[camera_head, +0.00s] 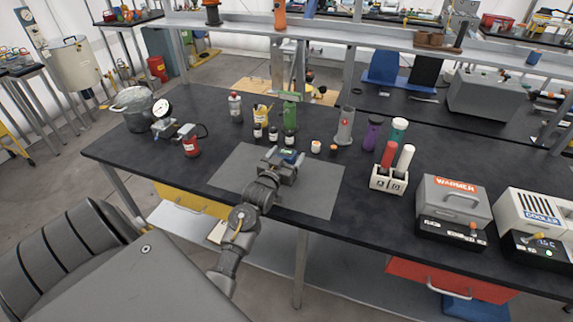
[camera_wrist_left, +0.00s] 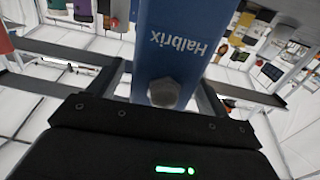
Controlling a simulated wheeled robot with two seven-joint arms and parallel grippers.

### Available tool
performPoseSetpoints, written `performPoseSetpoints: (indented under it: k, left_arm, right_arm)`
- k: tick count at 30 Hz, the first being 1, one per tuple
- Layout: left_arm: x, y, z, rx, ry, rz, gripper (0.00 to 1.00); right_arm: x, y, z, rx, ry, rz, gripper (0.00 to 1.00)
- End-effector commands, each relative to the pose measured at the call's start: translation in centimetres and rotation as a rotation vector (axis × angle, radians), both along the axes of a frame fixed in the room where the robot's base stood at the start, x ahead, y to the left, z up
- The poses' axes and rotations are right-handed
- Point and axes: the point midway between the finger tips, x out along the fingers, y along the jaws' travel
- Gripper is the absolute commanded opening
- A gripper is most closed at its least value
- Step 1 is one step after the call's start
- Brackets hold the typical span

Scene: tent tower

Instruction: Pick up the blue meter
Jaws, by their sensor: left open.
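The blue meter (camera_head: 290,155) lies on the grey mat (camera_head: 325,195) near the middle of the table, partly hidden by my left gripper (camera_head: 284,165). My left gripper is open, with its fingers at the meter. In the left wrist view the blue meter (camera_wrist_left: 190,45), printed "Halbrix", fills the space between the two fingers of my left gripper (camera_wrist_left: 165,90). Some gap seems to show beside it; contact cannot be told. My right gripper is not in view.
Behind the mat stand several small bottles, a green bottle (camera_head: 290,115) and a grey canister (camera_head: 345,127). A white rack (camera_head: 388,181) with red and white tubes and a grey warmer (camera_head: 453,203) stand to the right.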

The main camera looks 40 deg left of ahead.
Motion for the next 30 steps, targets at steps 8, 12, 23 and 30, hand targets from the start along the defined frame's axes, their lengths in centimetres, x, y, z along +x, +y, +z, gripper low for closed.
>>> performPoseSetpoints:
  k: [8, 12, 23, 30]
  left_arm:
    - [0.13, 0.06, -0.06, 0.000, 0.000, 0.000, 0.74]
    - [0.12, 0.06, -0.05, 0.000, 0.000, 0.000, 0.56]
    - [0.13, 0.05, 0.05, 0.001, -0.002, 0.000, 0.22]
    - [0.13, 0.06, 0.48, 0.001, -0.002, 0.000, 0.22]
  right_arm:
    - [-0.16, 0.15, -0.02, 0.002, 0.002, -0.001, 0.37]
    - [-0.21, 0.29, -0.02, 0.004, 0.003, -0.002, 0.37]
    - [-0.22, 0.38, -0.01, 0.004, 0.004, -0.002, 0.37]
    - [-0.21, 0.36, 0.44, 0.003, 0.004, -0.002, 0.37]
